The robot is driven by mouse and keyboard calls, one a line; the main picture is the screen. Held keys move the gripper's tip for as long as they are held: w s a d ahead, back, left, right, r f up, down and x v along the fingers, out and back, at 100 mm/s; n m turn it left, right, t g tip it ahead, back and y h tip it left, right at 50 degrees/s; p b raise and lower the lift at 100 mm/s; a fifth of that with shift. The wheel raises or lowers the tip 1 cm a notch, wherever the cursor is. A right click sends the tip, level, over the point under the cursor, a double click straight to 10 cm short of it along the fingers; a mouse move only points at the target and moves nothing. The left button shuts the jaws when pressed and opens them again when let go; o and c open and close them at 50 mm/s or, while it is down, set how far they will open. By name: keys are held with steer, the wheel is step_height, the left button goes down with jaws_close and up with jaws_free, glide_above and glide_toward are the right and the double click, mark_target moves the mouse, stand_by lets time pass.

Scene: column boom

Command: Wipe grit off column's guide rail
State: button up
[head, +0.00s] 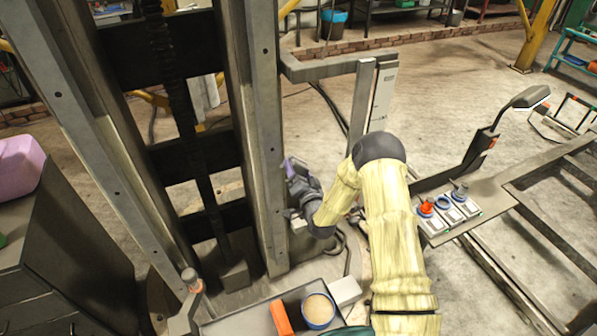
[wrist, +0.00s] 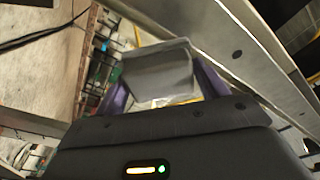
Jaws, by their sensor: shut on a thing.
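The column's guide rails are two long grey metal uprights with bolt holes. The right guide rail (head: 265,130) stands beside my gripper (head: 291,168) in the head view; the left guide rail (head: 100,150) is farther off. In the wrist view the rail (wrist: 222,40) runs diagonally at upper right, with dark holes in its face. My gripper's purple fingers are shut on a grey, block-like pad (wrist: 158,75). The pad is close beside the rail; I cannot tell whether it touches. Grit on the rail cannot be made out. The pad is hardly visible in the head view.
A tray (head: 240,325) at the bottom holds an orange block (head: 281,318) and a blue-rimmed bowl (head: 318,310); a pale block (head: 345,291) is at its edge. A grey bracket (head: 330,68) juts from the column. A control panel (head: 447,213) and lamp (head: 505,120) stand right.

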steer(key=shift+s, duration=0.1)
steer(key=shift+d+r+v, duration=0.1)
steer(key=shift+d+v, duration=0.05)
steer(key=shift+v, duration=1.3)
steer(key=shift+d+r+v, duration=0.1)
steer(key=shift+r+v, duration=0.05)
steer(key=shift+v, duration=1.3)
steer(key=b+v, duration=0.1)
steer(key=v, duration=0.1)
steer(key=shift+s+d+r, duration=0.1)
steer(key=shift+s+d, duration=0.2)
steer(key=shift+s, duration=0.05)
steer(key=shift+w, duration=0.1)
steer(key=shift+a+f+b+x, duration=0.15)
steer(key=shift+b+x, duration=0.25)
steer(key=shift+x, duration=0.75)
steer(key=shift+a+f+b+x, duration=0.1)
steer(key=shift+b+x, duration=0.25)
steer(key=shift+x, duration=0.8)
steer(key=shift+a+f+b+x, duration=0.15)
steer(key=shift+b+x, duration=0.25)
steer(key=shift+x, duration=0.8)
steer(key=shift+b+x, duration=0.45)
steer(key=shift+x, duration=0.4)
